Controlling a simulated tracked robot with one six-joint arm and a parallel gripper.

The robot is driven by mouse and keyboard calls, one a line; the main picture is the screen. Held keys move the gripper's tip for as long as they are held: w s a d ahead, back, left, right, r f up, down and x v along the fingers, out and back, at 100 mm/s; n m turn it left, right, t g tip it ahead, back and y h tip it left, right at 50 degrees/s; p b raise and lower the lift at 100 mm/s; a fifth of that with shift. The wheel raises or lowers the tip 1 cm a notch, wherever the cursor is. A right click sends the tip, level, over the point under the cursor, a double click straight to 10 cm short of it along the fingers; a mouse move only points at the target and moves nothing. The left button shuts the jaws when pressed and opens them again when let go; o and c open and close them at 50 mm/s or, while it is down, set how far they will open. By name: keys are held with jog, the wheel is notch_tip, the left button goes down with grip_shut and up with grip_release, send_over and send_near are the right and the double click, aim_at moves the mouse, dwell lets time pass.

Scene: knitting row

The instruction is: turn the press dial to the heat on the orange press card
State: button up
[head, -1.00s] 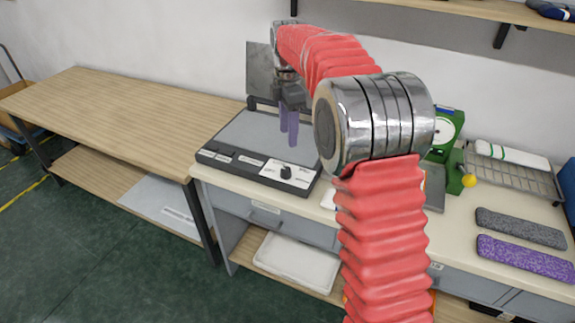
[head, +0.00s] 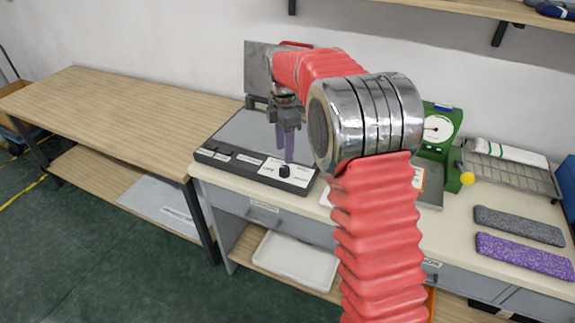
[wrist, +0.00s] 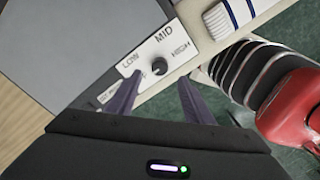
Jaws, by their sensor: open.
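The black press dial (head: 284,171) sits on a white panel at the front right of the grey flat press (head: 245,135). In the wrist view the dial (wrist: 157,67) is a round knob with LOW, MID and HIGH printed around it; its pointer is too small to read. My gripper (head: 285,157) points down just above the dial, with its purple fingers open. In the wrist view the fingertips (wrist: 160,77) stand on either side of the knob, apart from it. A white card with an orange edge (head: 418,179) shows partly behind my arm; its print is unreadable.
A green dial scale (head: 438,130) and a wire rack (head: 512,170) stand right of my arm. Grey (head: 518,226) and purple (head: 525,255) knitted pieces lie on the right of the bench. A bare wooden table (head: 110,110) is at left.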

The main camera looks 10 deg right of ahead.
aim_at(284, 168)
notch_tip(284, 168, down, 7)
jog(key=shift+f, duration=0.1)
dwell(0.3)
jog(key=shift+c, duration=0.5)
jog(key=c, duration=0.9)
jog(key=shift+d, duration=0.35)
jog(key=shift+c, duration=0.2)
jog(key=shift+a, duration=0.4)
